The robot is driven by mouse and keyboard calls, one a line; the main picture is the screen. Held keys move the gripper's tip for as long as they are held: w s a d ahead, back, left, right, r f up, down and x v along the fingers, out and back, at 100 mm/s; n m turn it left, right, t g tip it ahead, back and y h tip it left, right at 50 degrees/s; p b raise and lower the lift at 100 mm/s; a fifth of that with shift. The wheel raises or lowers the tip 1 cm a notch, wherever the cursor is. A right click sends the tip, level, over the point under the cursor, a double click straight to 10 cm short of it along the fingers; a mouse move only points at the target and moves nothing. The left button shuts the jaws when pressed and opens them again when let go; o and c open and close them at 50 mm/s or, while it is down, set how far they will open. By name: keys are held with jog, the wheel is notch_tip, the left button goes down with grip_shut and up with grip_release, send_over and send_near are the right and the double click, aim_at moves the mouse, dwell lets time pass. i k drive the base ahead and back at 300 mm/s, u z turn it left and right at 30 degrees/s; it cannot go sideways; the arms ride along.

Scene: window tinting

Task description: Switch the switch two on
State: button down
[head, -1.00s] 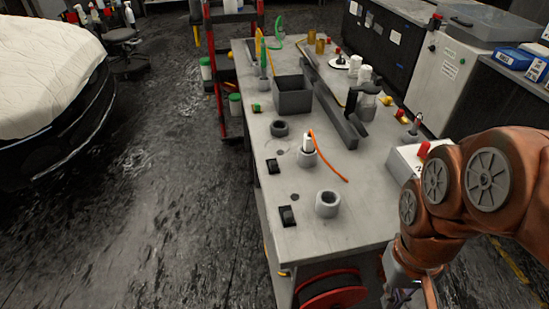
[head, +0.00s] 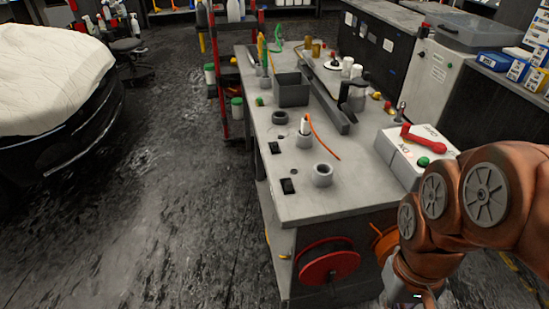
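Two small black rocker switches sit near the left edge of the grey workbench (head: 325,195): a far switch (head: 274,147) and a near switch (head: 288,186). I cannot read which is switch two or which way either is set. A white box (head: 397,160) on the bench's right side has a red lever (head: 424,140), a green knob (head: 423,162) and ON and OFF lettering. My gripper (head: 418,298) hangs low at the bottom edge, right of the bench front and below its top. It is mostly cut off, so its fingers cannot be made out.
Grey ring holders (head: 323,175), an orange cable (head: 322,136), a dark grey bin (head: 291,90) and a long grey bar (head: 325,100) are on the bench. Red reels (head: 329,266) hang below its front. A covered car (head: 50,90) stands left; the floor between is clear.

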aim_at(276, 145)
jog(key=u, duration=0.95)
jog(key=i, duration=0.4)
jog(key=u, duration=1.25)
